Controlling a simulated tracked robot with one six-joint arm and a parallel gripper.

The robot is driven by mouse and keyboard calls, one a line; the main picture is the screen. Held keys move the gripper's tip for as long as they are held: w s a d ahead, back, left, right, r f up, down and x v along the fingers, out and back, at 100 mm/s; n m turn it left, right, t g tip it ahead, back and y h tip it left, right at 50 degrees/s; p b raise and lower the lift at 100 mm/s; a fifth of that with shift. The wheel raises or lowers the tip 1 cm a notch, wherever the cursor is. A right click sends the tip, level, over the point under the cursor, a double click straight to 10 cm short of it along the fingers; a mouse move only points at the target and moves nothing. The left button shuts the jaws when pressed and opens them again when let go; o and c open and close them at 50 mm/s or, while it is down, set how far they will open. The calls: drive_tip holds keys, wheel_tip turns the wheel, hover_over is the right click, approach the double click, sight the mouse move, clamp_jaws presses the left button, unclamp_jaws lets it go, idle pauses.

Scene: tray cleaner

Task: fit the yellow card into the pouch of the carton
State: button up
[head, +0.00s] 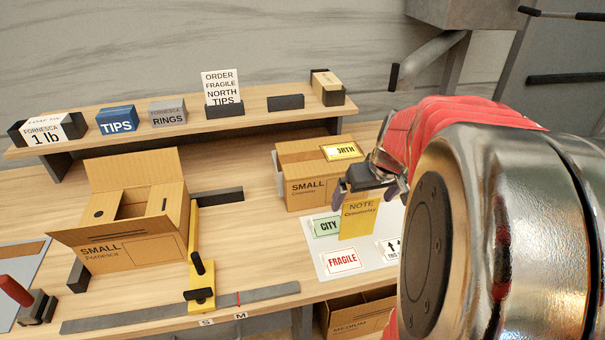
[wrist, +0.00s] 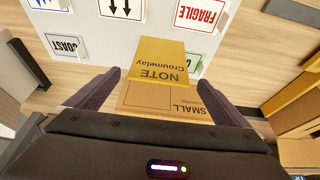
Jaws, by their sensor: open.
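The yellow card (head: 358,217), marked NOTE Croumelay, stands out in front of the closed small Croumelay carton (head: 306,192). It overlaps the carton's front face in the wrist view (wrist: 158,60). My gripper (head: 367,190) is open at the card's upper end. In the wrist view its fingers (wrist: 154,78) lie on either side of the card, apart from it. A rectangular outline shows on the carton's front (wrist: 145,98), partly covered by the card. I cannot tell whether the card sits in a pouch or touches the carton.
A white sheet (head: 325,267) with CITY and FRAGILE labels lies below the card. A yellow label (head: 343,152) is on the carton's top. An open Fornesca carton (head: 128,249) stands left, beside a yellow tool (head: 201,280). A raised shelf (head: 245,111) runs behind.

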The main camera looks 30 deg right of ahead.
drive_tip(key=shift+x, duration=1.5)
drive_tip(key=c, duration=1.5)
drive_tip(key=shift+r, duration=5.05)
